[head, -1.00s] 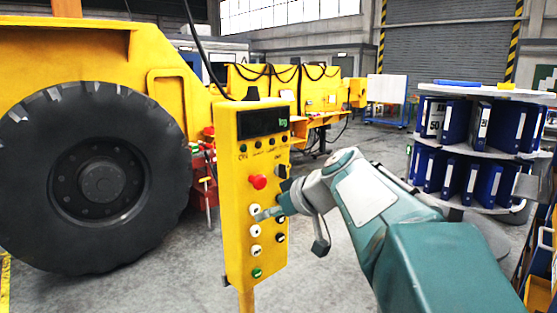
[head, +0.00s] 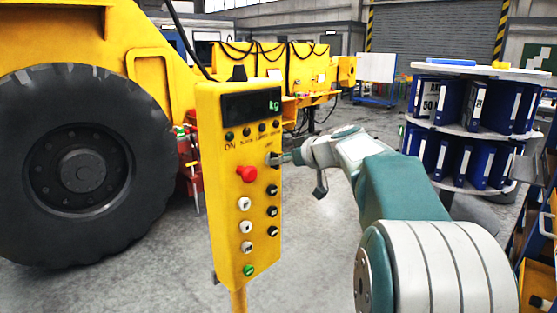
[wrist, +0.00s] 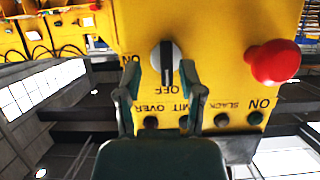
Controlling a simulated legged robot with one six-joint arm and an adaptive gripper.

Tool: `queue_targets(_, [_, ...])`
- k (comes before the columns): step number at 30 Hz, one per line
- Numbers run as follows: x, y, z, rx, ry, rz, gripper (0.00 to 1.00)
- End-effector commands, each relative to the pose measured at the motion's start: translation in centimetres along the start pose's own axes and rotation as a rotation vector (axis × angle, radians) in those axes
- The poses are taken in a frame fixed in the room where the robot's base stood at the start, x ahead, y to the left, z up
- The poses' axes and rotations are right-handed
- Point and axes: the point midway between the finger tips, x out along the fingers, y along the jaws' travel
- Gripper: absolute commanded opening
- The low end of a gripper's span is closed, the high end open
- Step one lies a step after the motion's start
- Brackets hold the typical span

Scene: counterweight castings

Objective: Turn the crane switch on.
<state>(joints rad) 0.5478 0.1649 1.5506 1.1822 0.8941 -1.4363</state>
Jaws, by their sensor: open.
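The crane switch is a grey rotary knob with a black bar handle. In the wrist view the switch (wrist: 167,62) sits on the yellow control box, its bar upright in the picture and in line with the OFF label. An ON label (wrist: 129,61) is beside it. In the head view the switch (head: 273,160) is at the box's right edge, partly hidden by my gripper (head: 289,157). My gripper (wrist: 161,75) is open, with one finger on each side of the knob and visible gaps. I cannot tell how deep the fingertips reach.
The yellow control box (head: 232,215) stands on a post, with a red mushroom button (head: 246,174), white and black push buttons, and a lit display (head: 252,105). A large tyre (head: 65,165) stands left. A round shelf of blue binders (head: 455,125) stands right, behind my arm.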

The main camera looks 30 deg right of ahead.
Motion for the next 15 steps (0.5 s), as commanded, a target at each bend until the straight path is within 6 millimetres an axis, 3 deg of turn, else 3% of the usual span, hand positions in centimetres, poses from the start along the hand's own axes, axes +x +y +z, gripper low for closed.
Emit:
queue_targets(5, [1.42, -0.25, -0.09, -0.002, 0.0, -0.001, 0.5])
queue_targets(13, [1.52, -0.19, -0.07, -0.002, 0.0, 0.0, 0.5])
queue_targets(15, [1.52, -0.19, -0.06, -0.002, 0.0, -0.001, 0.2])
